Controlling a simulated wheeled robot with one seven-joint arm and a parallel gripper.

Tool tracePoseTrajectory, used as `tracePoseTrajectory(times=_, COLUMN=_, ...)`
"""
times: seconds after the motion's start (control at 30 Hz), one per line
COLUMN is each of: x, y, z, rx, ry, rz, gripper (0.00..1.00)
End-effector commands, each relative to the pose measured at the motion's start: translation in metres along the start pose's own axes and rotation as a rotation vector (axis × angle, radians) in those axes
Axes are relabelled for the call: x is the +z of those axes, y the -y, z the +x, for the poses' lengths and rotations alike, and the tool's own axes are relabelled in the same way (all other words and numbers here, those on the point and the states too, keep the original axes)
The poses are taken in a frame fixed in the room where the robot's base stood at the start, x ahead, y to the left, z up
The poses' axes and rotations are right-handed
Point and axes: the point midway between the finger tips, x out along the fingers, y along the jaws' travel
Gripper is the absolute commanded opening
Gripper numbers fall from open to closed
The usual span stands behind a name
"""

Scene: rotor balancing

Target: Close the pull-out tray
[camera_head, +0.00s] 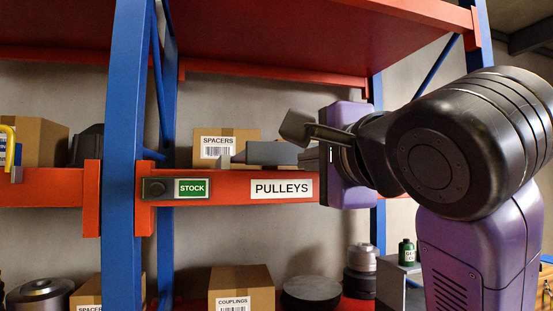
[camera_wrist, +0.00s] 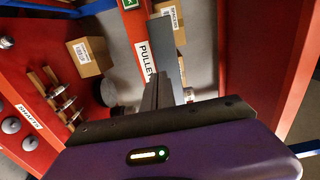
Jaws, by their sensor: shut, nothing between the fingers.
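A flat grey piece (camera_head: 272,153), which may be the pull-out tray, shows just above the orange shelf beam labelled PULLEYS (camera_head: 225,190). In the wrist view a grey panel (camera_wrist: 168,38) lies alongside the same beam. How far the tray is pulled out I cannot tell. My gripper (camera_head: 308,157) is at the right end of the grey piece, pointing left, at about beam height. In the wrist view my gripper (camera_wrist: 158,82) has its dark fingers together and empty, close to the panel's near end. Whether they touch it is unclear. My wrist hides the right part of the beam.
A SPACERS box (camera_head: 225,143) stands on the shelf behind the beam. A blue upright (camera_head: 125,150) is at the left, and a red shelf (camera_head: 290,35) is overhead. A COUPLINGS box (camera_head: 240,287) and a dark round part (camera_head: 311,290) are below.

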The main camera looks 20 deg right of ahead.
Motion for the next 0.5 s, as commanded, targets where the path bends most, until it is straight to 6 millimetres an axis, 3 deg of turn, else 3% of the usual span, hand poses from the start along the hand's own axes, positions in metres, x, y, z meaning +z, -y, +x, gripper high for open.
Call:
tracePoseTrajectory(times=0.2, x=-0.001, y=0.001, z=0.030, rx=0.003, ry=-0.003, rz=0.000, gripper=0.00)
tracePoseTrajectory(times=0.5, x=0.000, y=0.000, z=0.042, rx=0.000, ry=0.000, rz=0.002, gripper=0.00)
